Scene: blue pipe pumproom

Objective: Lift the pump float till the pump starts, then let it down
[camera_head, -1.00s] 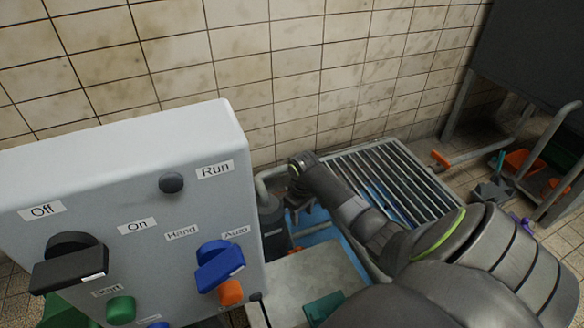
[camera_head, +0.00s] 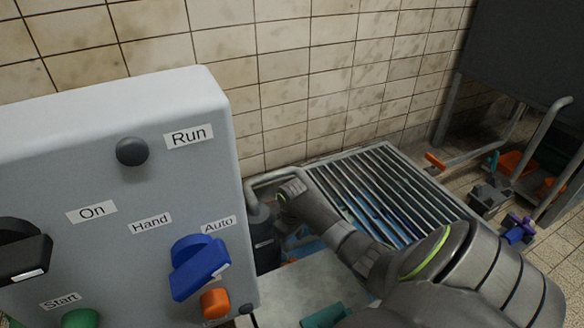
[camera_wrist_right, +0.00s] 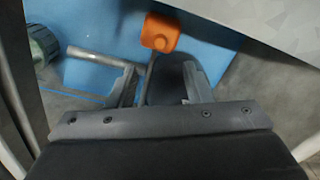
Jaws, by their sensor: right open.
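My right gripper (camera_wrist_right: 160,88) is open over the blue-floored pit in the wrist view. A dark rounded body (camera_wrist_right: 168,78) shows between and beyond its fingers; I cannot tell whether they touch it. An orange piece (camera_wrist_right: 160,32), possibly the pump float, lies just beyond the fingertips. In the head view my right wrist hides most of the pit opening. A dark pump-like cylinder (camera_head: 262,228) stands left of it, beside the panel. The Run lamp (camera_head: 132,151) on the grey control panel (camera_head: 110,115) looks dark. My left gripper is out of view.
The panel carries a blue selector (camera_head: 198,267) below the Auto label, an orange button (camera_head: 215,303) and a green Start button (camera_head: 81,319). A metal grating (camera_head: 390,190) lies right of the pit, before the tiled wall. A pipe (camera_head: 280,174) bends beside the pump.

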